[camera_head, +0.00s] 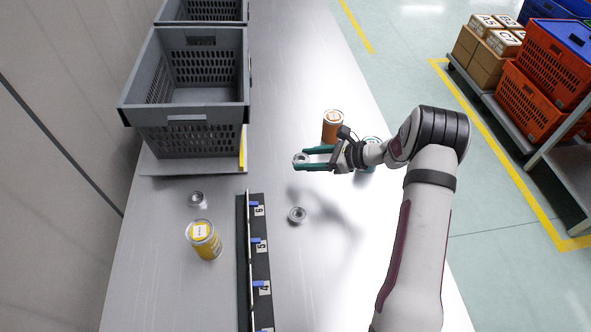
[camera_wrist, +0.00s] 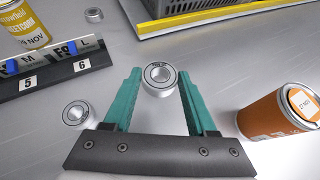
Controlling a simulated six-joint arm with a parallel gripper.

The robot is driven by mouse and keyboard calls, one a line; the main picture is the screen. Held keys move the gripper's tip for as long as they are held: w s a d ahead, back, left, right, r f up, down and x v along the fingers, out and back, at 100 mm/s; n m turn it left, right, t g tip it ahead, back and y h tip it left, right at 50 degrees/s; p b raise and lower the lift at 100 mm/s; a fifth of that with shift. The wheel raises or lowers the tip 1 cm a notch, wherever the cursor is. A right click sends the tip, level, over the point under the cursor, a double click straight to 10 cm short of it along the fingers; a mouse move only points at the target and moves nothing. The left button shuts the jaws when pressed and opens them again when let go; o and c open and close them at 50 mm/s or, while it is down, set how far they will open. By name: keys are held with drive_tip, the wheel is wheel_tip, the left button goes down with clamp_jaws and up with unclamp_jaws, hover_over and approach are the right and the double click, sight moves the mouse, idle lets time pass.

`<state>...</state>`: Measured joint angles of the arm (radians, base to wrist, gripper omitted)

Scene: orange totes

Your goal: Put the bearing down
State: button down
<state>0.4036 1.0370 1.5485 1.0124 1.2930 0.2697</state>
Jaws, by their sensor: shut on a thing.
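My gripper (camera_head: 318,158) has teal fingers and is shut on a silver bearing (camera_head: 301,159), held at the fingertips above the metal table. In the wrist view the held bearing (camera_wrist: 160,78) sits between the ends of the two fingers, its round face and dark ring showing. A second bearing (camera_head: 297,215) lies on the table below the gripper and also shows in the wrist view (camera_wrist: 76,114), left of the fingers. A third bearing (camera_head: 196,198) lies beyond the numbered strip, near the yellow can.
A grey crate (camera_head: 190,139) stands at the back left. A numbered strip (camera_head: 260,270) runs along the table. A yellow can (camera_head: 204,240) stands left of it. An orange can (camera_head: 332,126) stands behind my gripper, with another can (camera_head: 371,141) partly hidden by my arm. The table's middle has free room.

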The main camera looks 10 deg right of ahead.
sight(305, 160)
drive_tip(key=x, duration=0.3)
drive_tip(key=shift+a+f, duration=0.15)
drive_tip(key=shift+f, duration=0.05)
wheel_tip(305, 160, down, 3)
drive_tip(key=shift+w+a+f, duration=0.1)
drive_tip(key=shift+a, duration=0.05)
drive_tip(key=shift+f, duration=0.4)
drive_tip(key=shift+c, duration=1)
unclamp_jaws()
drive_tip(key=shift+f, duration=0.15)
